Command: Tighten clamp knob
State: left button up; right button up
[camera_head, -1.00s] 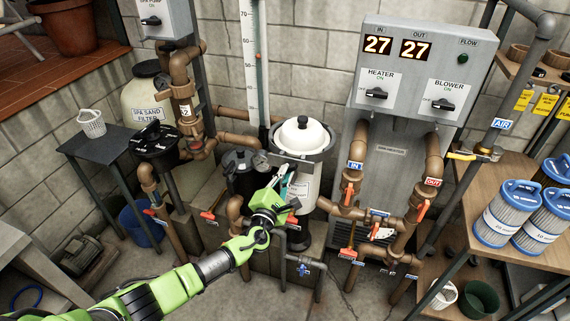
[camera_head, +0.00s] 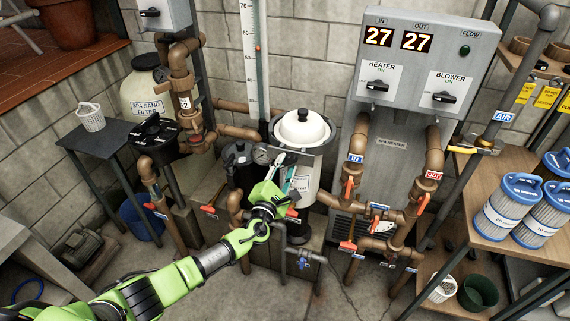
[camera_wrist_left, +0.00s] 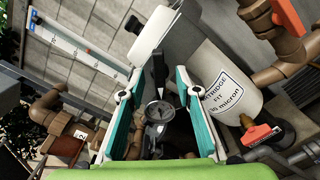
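The cartridge filter with a white domed lid (camera_head: 301,127) stands upright at the centre of the head view, with a grey rim around the lid. Its white labelled body shows at the right in the wrist view (camera_wrist_left: 222,88). My left gripper (camera_head: 283,168) is in front of the filter, just below its rim. In the wrist view its two teal-padded fingers (camera_wrist_left: 160,76) are apart. A slim black part (camera_wrist_left: 160,68), which may be the clamp knob, shows between them; I cannot tell whether they touch it. The clamp knob is not clear in the head view. My right gripper is out of view.
A pressure gauge (camera_wrist_left: 159,112) lies beyond the fingers. Brown pipes with red-handled valves (camera_head: 347,246) stand right of the filter, below the grey heater cabinet (camera_head: 395,150). A wooden shelf (camera_head: 480,200) with blue-capped cartridges is at the right.

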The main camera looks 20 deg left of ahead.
pick_arm(q)
jog(key=shift+s+r+p, duration=0.1)
jog(key=shift+s+p, duration=0.2)
jog(key=shift+s, duration=0.05)
jog(key=s+p, duration=0.2)
jog(key=s, duration=0.4)
jog(key=shift+s+p, duration=0.15)
jog(key=shift+p, duration=0.2)
jog(key=shift+a, duration=0.1)
